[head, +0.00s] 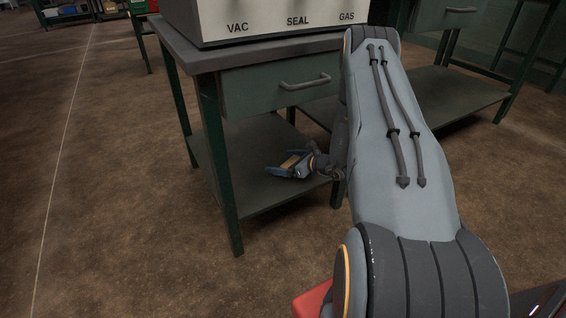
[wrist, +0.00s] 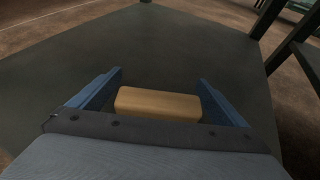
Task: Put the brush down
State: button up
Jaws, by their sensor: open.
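The brush shows in the wrist view as a plain tan wooden block (wrist: 158,104), lying on the dark lower shelf (wrist: 160,50) of the workbench. My gripper (wrist: 158,95) is open, with one blue finger on each side of the block and a gap at both ends. In the head view my gripper (head: 287,166) is low over the lower shelf (head: 255,185), with the tan block (head: 291,161) between its fingers. Bristles are not visible. The near side of the block is partly hidden by my gripper's body.
The bench has a drawer (head: 290,85) above the shelf and green legs (head: 220,170) at its corners. A machine (head: 270,18) marked VAC, SEAL and GAS stands on top. Another bench (head: 460,98) is at the right. Bare shelf lies beyond the block.

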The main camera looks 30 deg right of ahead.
jog(key=shift+s+r, duration=0.1)
jog(key=shift+r, duration=0.15)
jog(key=p+v, duration=0.4)
jog(key=v, duration=0.7)
jog(key=shift+s+d, duration=0.2)
jog(key=shift+s, duration=0.15)
